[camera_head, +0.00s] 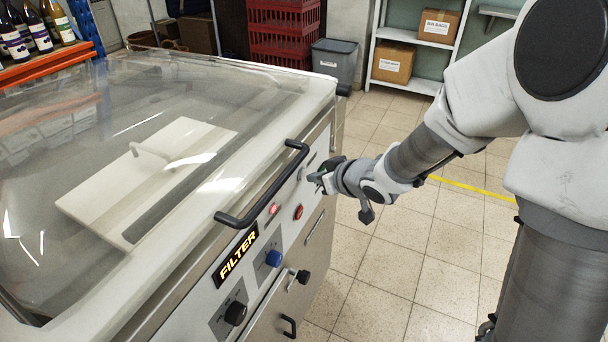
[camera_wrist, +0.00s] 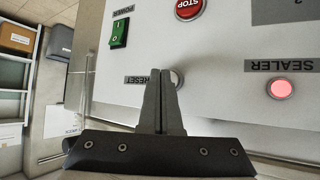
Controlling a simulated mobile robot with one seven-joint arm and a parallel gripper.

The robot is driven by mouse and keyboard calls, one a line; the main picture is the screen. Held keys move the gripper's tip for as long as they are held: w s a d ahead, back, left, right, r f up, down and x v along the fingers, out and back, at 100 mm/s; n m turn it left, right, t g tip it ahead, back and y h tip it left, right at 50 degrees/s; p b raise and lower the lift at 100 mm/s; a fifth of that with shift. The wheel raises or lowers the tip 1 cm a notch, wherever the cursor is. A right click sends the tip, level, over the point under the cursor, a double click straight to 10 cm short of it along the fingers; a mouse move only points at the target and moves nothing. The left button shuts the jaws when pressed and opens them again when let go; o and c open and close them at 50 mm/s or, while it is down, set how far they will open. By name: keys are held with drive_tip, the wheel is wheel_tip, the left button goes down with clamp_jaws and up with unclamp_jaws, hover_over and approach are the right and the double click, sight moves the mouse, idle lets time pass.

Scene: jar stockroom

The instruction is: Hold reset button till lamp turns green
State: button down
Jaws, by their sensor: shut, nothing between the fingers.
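In the head view my gripper (camera_head: 316,178) is close to the panel, and the reset button cannot be made out. The round sealer lamp (camera_wrist: 280,88) glows red, and it also shows red in the head view (camera_head: 274,209).
A red STOP button (camera_wrist: 189,7) and a green power switch (camera_wrist: 119,33) are near the fingers. A black handle (camera_head: 265,190) juts from the clear lid. A blue knob (camera_head: 273,258) and black knobs are lower on the panel. The tiled floor (camera_head: 400,240) is clear.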

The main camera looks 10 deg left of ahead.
drive_tip(key=shift+w+a, duration=0.15)
drive_tip(key=shift+a, duration=0.25)
idle(2.1)
drive_tip(key=shift+d, duration=0.1)
idle(0.4)
drive_tip(key=shift+s+d+p, duration=0.3)
drive_tip(key=shift+d+p, duration=0.1)
drive_tip(key=shift+d, duration=0.35)
drive_tip(key=shift+d, duration=0.1)
drive_tip(key=shift+s+d+p, duration=0.3)
drive_tip(key=shift+d+p, duration=0.1)
drive_tip(key=shift+d, duration=0.35)
drive_tip(key=shift+s+d+p, duration=0.25)
drive_tip(key=shift+d+p, duration=0.1)
drive_tip(key=shift+d, duration=0.4)
drive_tip(key=shift+s+d+p, duration=0.3)
drive_tip(key=shift+d+p, duration=0.1)
drive_tip(key=shift+d, duration=0.35)
